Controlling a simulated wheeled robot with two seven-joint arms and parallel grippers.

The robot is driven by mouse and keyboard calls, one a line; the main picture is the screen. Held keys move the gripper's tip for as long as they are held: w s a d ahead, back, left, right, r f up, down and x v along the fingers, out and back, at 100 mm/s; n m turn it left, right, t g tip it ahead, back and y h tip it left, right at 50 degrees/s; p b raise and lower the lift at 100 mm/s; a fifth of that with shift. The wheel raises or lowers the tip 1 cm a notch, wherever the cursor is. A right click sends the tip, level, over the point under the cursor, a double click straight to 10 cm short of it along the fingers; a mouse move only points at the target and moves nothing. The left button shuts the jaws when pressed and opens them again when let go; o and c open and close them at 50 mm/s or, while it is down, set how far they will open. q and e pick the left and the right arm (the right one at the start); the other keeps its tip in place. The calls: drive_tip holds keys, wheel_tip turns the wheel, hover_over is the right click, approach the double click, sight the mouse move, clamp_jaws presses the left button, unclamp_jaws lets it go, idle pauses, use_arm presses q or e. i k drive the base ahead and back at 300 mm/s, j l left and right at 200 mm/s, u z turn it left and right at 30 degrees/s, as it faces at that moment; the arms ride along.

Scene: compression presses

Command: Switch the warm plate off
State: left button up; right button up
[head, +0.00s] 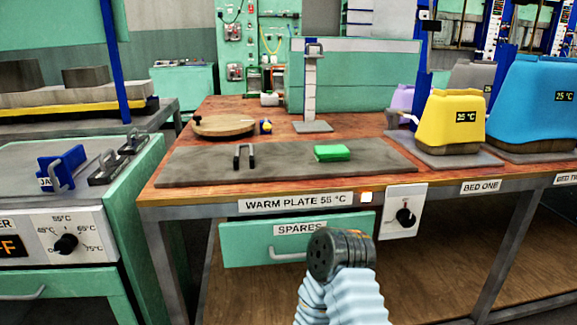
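The warm plate (210,168) is a flat grey slab on the wooden bench top. Its label (295,203) on the front edge reads "WARM PLATE 55 °C". A small whitish-orange lamp (366,197) beside the label looks lit. Right of it, a white panel (402,232) carries a black rotary knob (406,217); its markings are too small to read. My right gripper (341,254), a dark rounded end on a pale blue ribbed arm, is below and left of the knob, apart from it in the picture. Its fingers are hidden. My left gripper is out of view.
A black handle (244,156) and a green block (332,152) are on the plate. Below hangs a "SPARES" drawer (245,245). A separate cabinet (130,225) at left has its own knob (66,244). Yellow (452,118) and blue (550,95) units stand right.

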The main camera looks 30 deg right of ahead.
sight(406, 219)
drive_tip(key=z, duration=1.8)
